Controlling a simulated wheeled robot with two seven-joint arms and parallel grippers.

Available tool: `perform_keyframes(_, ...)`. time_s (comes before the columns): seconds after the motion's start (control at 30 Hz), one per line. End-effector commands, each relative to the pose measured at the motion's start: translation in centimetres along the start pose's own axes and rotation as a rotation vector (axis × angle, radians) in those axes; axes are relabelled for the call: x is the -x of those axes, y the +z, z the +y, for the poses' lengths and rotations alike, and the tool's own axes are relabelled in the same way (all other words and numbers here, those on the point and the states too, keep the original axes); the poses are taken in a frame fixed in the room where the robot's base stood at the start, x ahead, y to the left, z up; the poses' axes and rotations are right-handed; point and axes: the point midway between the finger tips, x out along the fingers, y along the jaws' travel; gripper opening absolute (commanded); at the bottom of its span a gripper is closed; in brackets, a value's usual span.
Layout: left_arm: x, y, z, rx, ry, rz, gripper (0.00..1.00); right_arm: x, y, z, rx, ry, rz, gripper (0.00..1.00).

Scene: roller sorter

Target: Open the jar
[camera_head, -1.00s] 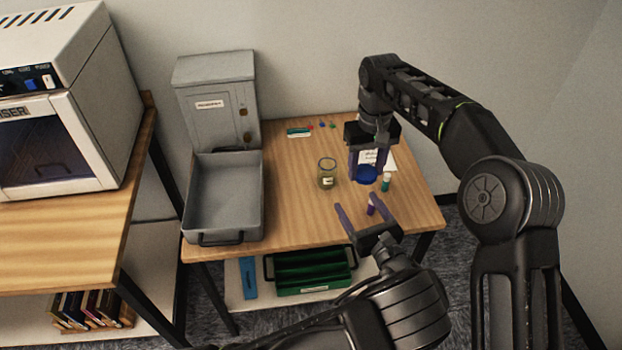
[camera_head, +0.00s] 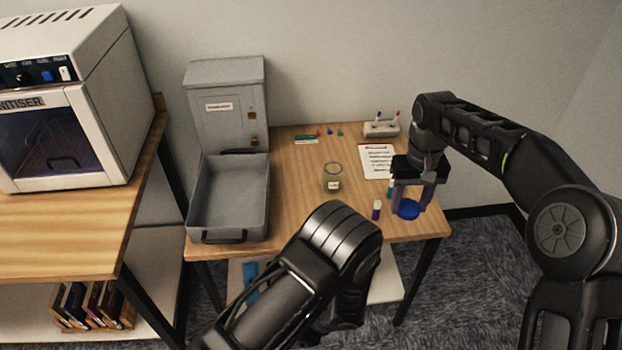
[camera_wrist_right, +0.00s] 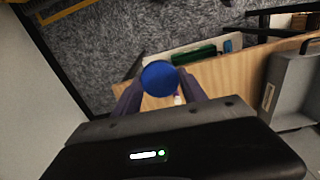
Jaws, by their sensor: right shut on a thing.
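The glass jar (camera_head: 333,178) stands upright on the wooden table, with a small pale label on its front and its top uncovered. My right gripper (camera_head: 409,203) is shut on a round blue lid (camera_head: 408,210) and holds it in the air near the table's right front edge, apart from the jar. The blue lid also shows between the fingers in the right wrist view (camera_wrist_right: 160,78). My left arm crosses the lower middle of the head view; its gripper fingers are not visible.
A purple vial (camera_head: 376,210) with a pale cap stands between jar and right gripper. A clipboard (camera_head: 377,161) lies behind, near a marker stand (camera_head: 381,129). A grey tray (camera_head: 228,237) and a grey cabinet (camera_head: 226,105) are at left. A sanitiser (camera_head: 70,110) stands on the left bench.

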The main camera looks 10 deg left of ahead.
Motion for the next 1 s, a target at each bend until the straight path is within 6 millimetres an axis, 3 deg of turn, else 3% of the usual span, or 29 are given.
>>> perform_keyframes(0.03,-1.6,-1.8,3.1,0.101,0.103,0.106,0.79,-1.1,0.7,1.1,-0.025,0.001,0.000,0.01)
perform_keyframes(0.1,-2.1,-4.6,7.1,0.282,0.251,0.268,0.79,-2.2,1.9,2.5,-0.062,0.001,-0.001,0.01)
perform_keyframes(0.17,-1.6,-7.5,10.1,0.497,0.394,0.423,0.79,-3.4,3.2,4.0,-0.103,0.001,-0.001,0.01)
perform_keyframes(0.23,0.0,-10.0,11.7,0.771,0.536,0.574,0.79,-4.7,4.8,5.6,-0.151,0.000,-0.002,0.01)
perform_keyframes(0.33,1.8,-11.3,11.5,1.131,0.672,0.709,0.79,-6.1,7.0,7.4,-0.210,-0.001,-0.002,0.01)
perform_keyframes(0.4,2.3,-11.0,10.8,1.341,0.728,0.757,0.79,-6.9,8.2,8.2,-0.241,-0.002,-0.003,0.01)
perform_keyframes(0.53,2.4,-9.9,10.0,1.598,0.773,0.789,0.79,-7.7,9.7,9.1,-0.280,-0.004,-0.003,0.01)
perform_keyframes(0.67,2.3,-9.2,9.7,1.696,0.782,0.793,0.79,-7.9,10.2,9.5,-0.294,-0.005,-0.004,0.01)
perform_keyframes(0.87,2.4,-9.1,9.7,1.701,0.782,0.792,0.79,-7.9,10.3,9.5,-0.295,-0.005,-0.004,0.01)
perform_keyframes(1.0,2.4,-9.1,9.7,1.700,0.781,0.792,0.70,-7.9,10.2,9.5,-0.294,-0.005,-0.004,0.01)
